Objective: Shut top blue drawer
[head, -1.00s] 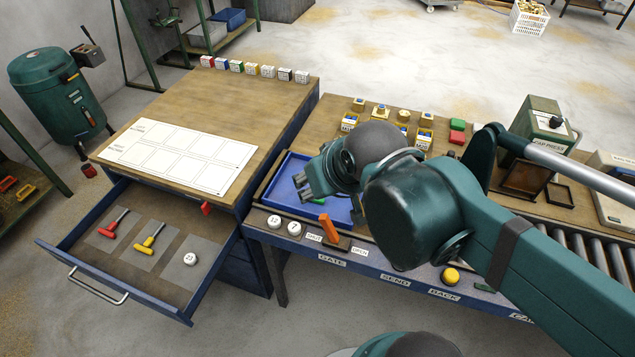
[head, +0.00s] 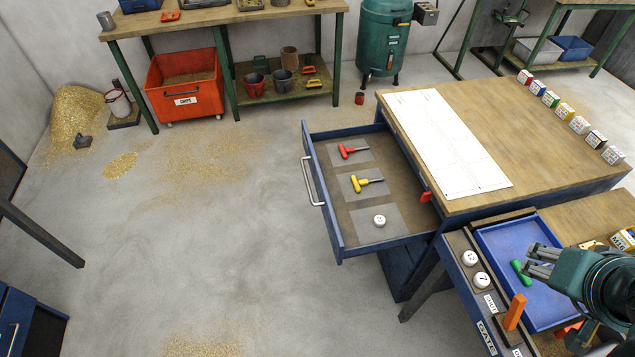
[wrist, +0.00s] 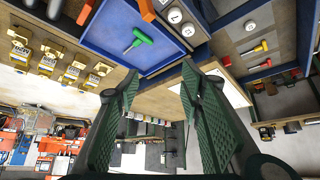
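The top blue drawer (head: 345,232) stands pulled out from the wooden-topped blue bench (head: 548,120). Its metal bar handle (head: 313,180) is on the front, facing left in the head view. Inside lie a red-handled tool (head: 352,151), a yellow-handled tool (head: 364,183) and a white round piece (head: 379,220) on grey patches. My gripper (head: 536,263) is at the lower right, over the blue tray, away from the drawer. In the wrist view my gripper's fingers (wrist: 160,85) are spread with nothing between them. The open drawer also shows in the wrist view (wrist: 248,45).
The blue tray (head: 500,241) holds a green-handled tool (head: 521,271). An orange lever (head: 515,312) and white round pieces (head: 470,258) stand beside it. A red tab (head: 425,197) sticks up by the drawer's inner edge. The floor (head: 230,240) left of the drawer is clear.

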